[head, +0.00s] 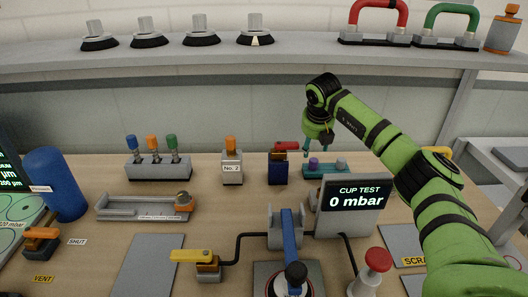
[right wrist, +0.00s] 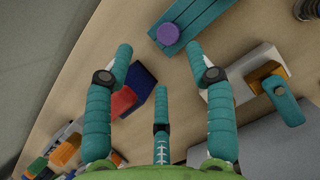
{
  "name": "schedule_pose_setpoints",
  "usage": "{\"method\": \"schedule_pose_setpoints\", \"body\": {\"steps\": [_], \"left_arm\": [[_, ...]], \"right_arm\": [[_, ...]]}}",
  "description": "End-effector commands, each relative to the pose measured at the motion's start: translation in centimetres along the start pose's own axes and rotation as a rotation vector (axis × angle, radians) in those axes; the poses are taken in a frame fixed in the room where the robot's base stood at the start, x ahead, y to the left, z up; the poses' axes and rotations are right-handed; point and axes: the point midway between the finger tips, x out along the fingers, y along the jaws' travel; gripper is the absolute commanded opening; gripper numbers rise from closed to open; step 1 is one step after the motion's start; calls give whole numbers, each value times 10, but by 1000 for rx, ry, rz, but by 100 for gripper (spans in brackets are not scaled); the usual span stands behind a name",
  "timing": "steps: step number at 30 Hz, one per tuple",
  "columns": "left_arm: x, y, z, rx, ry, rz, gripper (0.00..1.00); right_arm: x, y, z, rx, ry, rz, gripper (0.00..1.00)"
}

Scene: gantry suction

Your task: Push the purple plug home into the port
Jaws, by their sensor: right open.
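The purple plug (head: 313,163) is a small round-topped piece on the teal block (head: 350,171) at the back of the bench, behind the CUP TEST display. The right wrist view shows the plug's purple top (right wrist: 168,33) on the teal block (right wrist: 205,17). I cannot make out the port opening or how deep the plug sits. My right gripper (head: 318,146) hangs over the back of the bench, close to the plug in the head view. Its teal fingers (right wrist: 160,58) are spread and empty in the right wrist view, with the plug beyond their tips. My left gripper is not in view.
The CUP TEST display (head: 354,194) reads 0 mbar and stands in front of the teal block. A blue lever (head: 291,238) and a red button (head: 377,260) are at the front. A shelf (head: 150,62) runs behind.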

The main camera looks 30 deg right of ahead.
Motion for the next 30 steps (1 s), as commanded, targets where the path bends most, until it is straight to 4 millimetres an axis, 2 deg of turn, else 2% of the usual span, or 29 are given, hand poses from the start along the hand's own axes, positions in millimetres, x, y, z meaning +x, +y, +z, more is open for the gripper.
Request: {"method": "schedule_pose_setpoints", "body": {"steps": [3, 11, 16, 21, 27, 28, 29, 30], "left_arm": [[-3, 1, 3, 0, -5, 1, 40], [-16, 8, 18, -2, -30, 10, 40], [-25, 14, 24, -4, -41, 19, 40], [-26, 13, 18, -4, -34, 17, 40], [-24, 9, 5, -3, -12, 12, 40], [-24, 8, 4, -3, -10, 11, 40], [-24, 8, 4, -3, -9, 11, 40], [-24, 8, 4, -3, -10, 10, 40]], "right_arm": [[8, -15, -2, 65, 17, -61, 56], [34, -19, -5, 74, 20, -69, 56], [61, -21, -9, 72, 20, -65, 56], [75, -22, -9, 71, 18, -63, 56], [76, -22, -9, 71, 16, -63, 56], [76, -22, -9, 71, 16, -63, 52], [76, -22, -9, 70, 16, -63, 40], [75, -22, -9, 70, 16, -63, 24]]}}
